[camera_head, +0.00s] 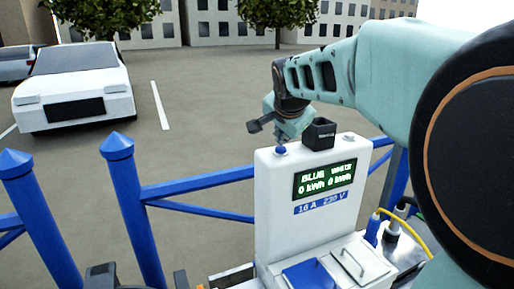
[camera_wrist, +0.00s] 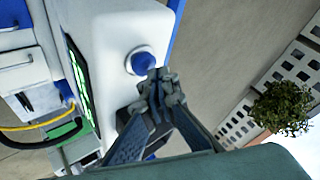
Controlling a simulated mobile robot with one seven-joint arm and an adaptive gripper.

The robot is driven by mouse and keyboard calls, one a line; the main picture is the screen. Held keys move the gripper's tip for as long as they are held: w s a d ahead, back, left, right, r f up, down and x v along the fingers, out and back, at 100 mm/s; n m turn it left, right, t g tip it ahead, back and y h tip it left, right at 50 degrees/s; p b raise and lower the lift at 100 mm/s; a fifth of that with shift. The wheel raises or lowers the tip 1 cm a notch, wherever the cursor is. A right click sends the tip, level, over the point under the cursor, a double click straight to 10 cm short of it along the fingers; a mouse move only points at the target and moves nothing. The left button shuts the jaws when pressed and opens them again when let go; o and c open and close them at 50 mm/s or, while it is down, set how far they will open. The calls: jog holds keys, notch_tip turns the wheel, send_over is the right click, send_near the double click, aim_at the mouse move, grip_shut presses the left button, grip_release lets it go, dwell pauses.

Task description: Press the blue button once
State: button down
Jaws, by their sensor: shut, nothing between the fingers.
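The blue button (camera_head: 280,150) sits on the left part of the top of a white pedestal (camera_head: 275,205). In the wrist view the blue button (camera_wrist: 144,62) is a small dome in a pale round collar. My gripper (camera_wrist: 158,78) is shut and empty, its fingertips close beside the button and overlapping its edge in this view. In the head view my gripper (camera_head: 283,138) hangs just above the button. I cannot tell whether the tips touch it. The pedestal's screen (camera_head: 324,179) reads BLUE, WHITE, with 0 kWh under each.
A black open box (camera_head: 319,134) stands on the pedestal top, right of the blue button, close to my gripper. A small pale button (camera_head: 348,138) lies farther right. Blue railings (camera_head: 134,205) flank the pedestal. A blue lid (camera_head: 307,276) and a yellow cable (camera_head: 408,227) are below.

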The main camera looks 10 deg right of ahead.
aim_at(281, 149)
jog(key=shift+f+b, duration=0.55)
jog(key=shift+f, duration=0.05)
dwell(0.4)
jog(key=shift+r, duration=0.1)
jog(key=shift+r+p, duration=0.55)
jog(key=shift+r, duration=0.3)
jog(key=shift+r+p, duration=1.75)
jog(key=shift+r, duration=0.85)
jog(key=shift+a+f, duration=0.1)
